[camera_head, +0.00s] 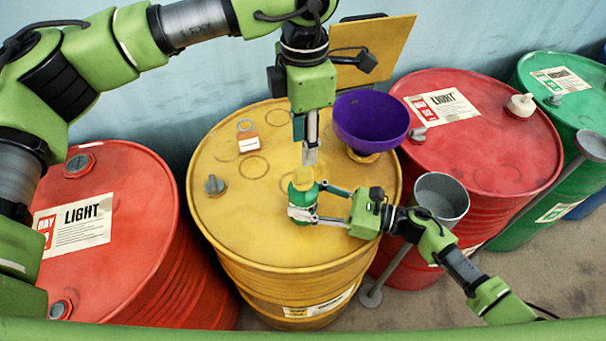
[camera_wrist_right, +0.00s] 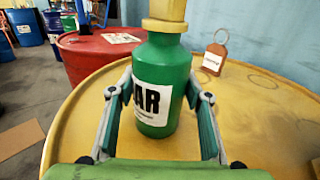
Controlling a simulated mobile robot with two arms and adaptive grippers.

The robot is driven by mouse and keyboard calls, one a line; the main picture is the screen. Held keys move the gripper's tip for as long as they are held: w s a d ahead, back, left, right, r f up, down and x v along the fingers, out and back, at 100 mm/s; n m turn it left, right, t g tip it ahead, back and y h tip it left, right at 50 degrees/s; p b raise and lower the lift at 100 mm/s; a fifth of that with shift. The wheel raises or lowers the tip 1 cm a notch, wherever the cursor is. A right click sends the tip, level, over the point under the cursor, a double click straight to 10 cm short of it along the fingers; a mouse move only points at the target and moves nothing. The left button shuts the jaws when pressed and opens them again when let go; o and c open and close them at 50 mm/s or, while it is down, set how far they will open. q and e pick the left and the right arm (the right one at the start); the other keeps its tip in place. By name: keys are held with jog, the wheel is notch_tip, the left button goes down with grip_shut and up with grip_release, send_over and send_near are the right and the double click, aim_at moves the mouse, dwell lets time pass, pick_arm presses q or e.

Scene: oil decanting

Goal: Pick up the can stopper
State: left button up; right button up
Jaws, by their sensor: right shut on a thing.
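The green can (camera_head: 301,204) stands upright on the yellow drum, and it also shows in the right wrist view (camera_wrist_right: 160,75) with a white label. Its yellow stopper (camera_head: 303,179) sits on top of the can; in the right wrist view the stopper (camera_wrist_right: 166,14) is cut by the upper edge. My right gripper (camera_head: 318,203) is shut on the can's body, one finger on each side. My left gripper (camera_head: 309,158) points down just above the stopper. Its fingers are seen nearly edge-on, so its opening and any contact with the stopper are unclear.
The yellow drum (camera_head: 235,235) also bears a tagged item (camera_head: 248,138), a grey cap (camera_head: 214,185) and a purple funnel (camera_head: 371,120) behind the can. Red drums flank the yellow one (camera_head: 130,190) (camera_head: 490,130).

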aim_at(303, 169)
pick_arm(q)
notch_tip(303, 169, down, 9)
jog(key=shift+s+a+r, duration=0.1)
jog(key=shift+a+r, duration=0.05)
jog(key=c, duration=0.8)
